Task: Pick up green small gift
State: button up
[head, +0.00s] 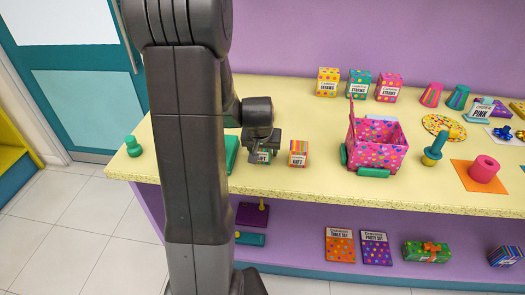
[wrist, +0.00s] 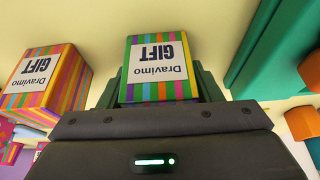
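The green small gift (wrist: 158,72) is a box with striped sides and a white "Dravimo GIFT" label. In the wrist view it sits between the fingers of my gripper (wrist: 160,88), with a finger close along each side. In the head view the green gift (head: 264,156) is partly hidden by my gripper (head: 263,148), which is low at the yellow counter. Whether the fingers press on the box or leave a small gap cannot be told.
An orange striped gift (head: 298,153) stands just to the right on the counter (head: 330,190). A pink spotted open box (head: 377,158) is further right. A green object (head: 232,152) is close on the left. Straw boxes (head: 360,85) stand behind.

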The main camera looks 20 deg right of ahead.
jog(key=c, duration=0.7)
jog(key=shift+c, duration=0.2)
